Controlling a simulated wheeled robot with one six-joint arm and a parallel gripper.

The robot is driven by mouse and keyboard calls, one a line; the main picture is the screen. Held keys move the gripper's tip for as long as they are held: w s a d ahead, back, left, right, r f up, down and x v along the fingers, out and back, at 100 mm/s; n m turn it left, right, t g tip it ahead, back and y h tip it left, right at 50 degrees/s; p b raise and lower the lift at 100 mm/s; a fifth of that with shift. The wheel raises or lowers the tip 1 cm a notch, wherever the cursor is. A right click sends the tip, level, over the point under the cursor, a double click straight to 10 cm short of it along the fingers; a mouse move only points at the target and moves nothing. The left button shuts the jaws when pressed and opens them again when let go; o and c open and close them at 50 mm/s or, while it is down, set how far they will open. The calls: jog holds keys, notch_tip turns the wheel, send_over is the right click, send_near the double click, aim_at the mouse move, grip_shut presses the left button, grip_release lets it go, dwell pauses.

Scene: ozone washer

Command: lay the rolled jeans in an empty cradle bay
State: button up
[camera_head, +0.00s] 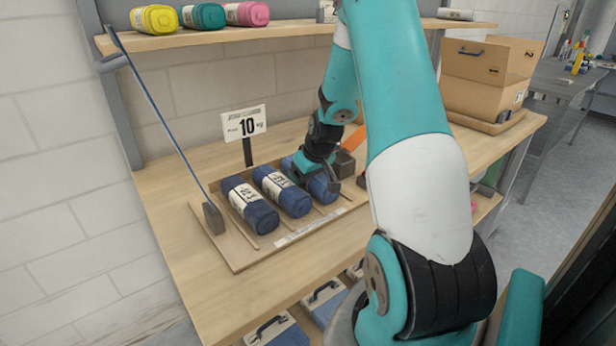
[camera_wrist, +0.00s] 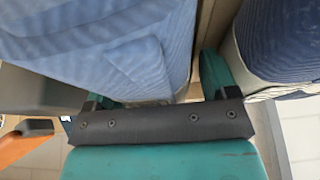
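Three rolled jeans lie side by side in the wooden cradle tray (camera_head: 236,260): a left roll (camera_head: 251,207) and a middle roll (camera_head: 283,193), both with white labels, and a right roll (camera_head: 322,186). My gripper (camera_head: 318,178) is down at the right roll and partly covers it. In the wrist view, a light blue denim roll (camera_wrist: 110,45) fills the upper left and hides most of one finger. The other finger of my gripper (camera_wrist: 160,85) stands between it and a darker roll (camera_wrist: 282,40). The fingers are apart; whether they press on the denim is unclear.
A "10 kg" sign (camera_head: 244,124) stands behind the tray. A grey block on a rod (camera_head: 213,217) is at its left end. A cardboard box (camera_head: 488,80) sits at the back right. A shelf (camera_head: 200,37) with coloured rolls hangs above. The bench left of the tray is clear.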

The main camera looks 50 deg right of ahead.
jog(key=shift+s+d, duration=0.1)
jog(key=shift+d, duration=0.35)
jog(key=shift+d+r, duration=0.1)
jog(key=shift+r, duration=0.35)
jog(key=v, duration=1.1)
jog(key=shift+s+a+r, duration=0.1)
jog(key=shift+s+a, duration=0.1)
jog(key=shift+a, duration=0.15)
jog(key=a+r+n+g+y, duration=0.1)
jog(key=a+r+n+y, duration=0.1)
jog(key=a, duration=1.1)
jog(key=a+r+n+y, duration=0.2)
jog(key=a+n, duration=0.1)
jog(key=a, duration=1)
jog(key=s+a+r+n+g, duration=0.1)
jog(key=s+a+n, duration=0.1)
jog(key=s+a, duration=0.5)
jog(key=s+a+n+g+y, duration=0.1)
jog(key=s+a+n+g, duration=0.1)
jog(key=s+a, duration=0.5)
jog(key=shift+s+a+r+n, duration=0.3)
jog(key=shift+s+r, duration=0.1)
jog(key=shift+s, duration=0.55)
jog(key=shift+c, duration=0.2)
